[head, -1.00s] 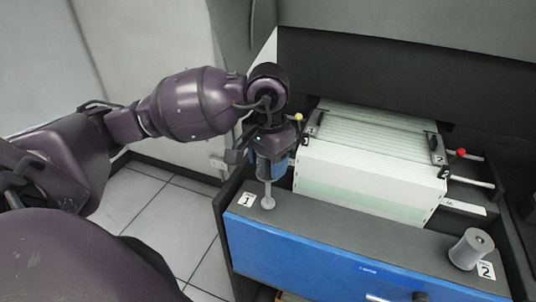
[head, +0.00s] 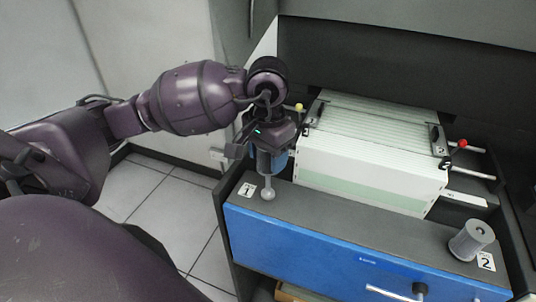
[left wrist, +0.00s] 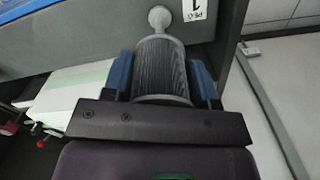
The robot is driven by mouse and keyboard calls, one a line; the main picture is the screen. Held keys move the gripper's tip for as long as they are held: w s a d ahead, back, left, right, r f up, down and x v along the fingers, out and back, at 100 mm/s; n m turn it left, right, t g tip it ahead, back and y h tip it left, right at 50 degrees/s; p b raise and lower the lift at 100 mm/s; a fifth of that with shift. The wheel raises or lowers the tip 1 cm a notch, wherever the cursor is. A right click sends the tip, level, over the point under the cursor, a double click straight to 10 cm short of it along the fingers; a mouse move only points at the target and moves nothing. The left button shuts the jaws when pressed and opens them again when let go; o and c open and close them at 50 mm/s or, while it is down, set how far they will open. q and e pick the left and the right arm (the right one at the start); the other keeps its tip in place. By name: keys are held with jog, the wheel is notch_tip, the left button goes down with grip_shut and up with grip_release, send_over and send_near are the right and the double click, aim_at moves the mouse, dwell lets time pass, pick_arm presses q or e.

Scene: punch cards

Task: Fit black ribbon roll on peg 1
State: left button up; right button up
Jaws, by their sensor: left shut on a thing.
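My left gripper (head: 270,161) is shut on the black ribbon roll (left wrist: 162,70), a dark ribbed cylinder with a pale grey rim. In the left wrist view it sits between the two blue fingertips. Peg 1 (head: 268,193) stands on the dark ledge beside the label "1" (head: 246,190); its round pale end also shows in the left wrist view (left wrist: 160,18). The roll is directly over or around the peg's stem in the head view. I cannot tell whether the stem is inside the roll. My right gripper is not in view.
A grey spool (head: 472,240) stands at the ledge's right end by the label "2" (head: 486,262). A stack of cards (head: 370,170) lies behind the ledge, with rods and coloured knobs around it. The ledge (head: 350,215) between the pegs is clear.

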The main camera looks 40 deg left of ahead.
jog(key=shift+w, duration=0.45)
pick_arm(q)
jog(key=shift+b, duration=0.3)
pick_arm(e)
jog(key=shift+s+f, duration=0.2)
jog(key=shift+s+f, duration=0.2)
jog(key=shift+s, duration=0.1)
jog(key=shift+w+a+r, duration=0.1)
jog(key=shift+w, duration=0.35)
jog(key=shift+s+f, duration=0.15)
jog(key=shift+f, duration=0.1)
pick_arm(q)
jog(key=shift+b, duration=0.4)
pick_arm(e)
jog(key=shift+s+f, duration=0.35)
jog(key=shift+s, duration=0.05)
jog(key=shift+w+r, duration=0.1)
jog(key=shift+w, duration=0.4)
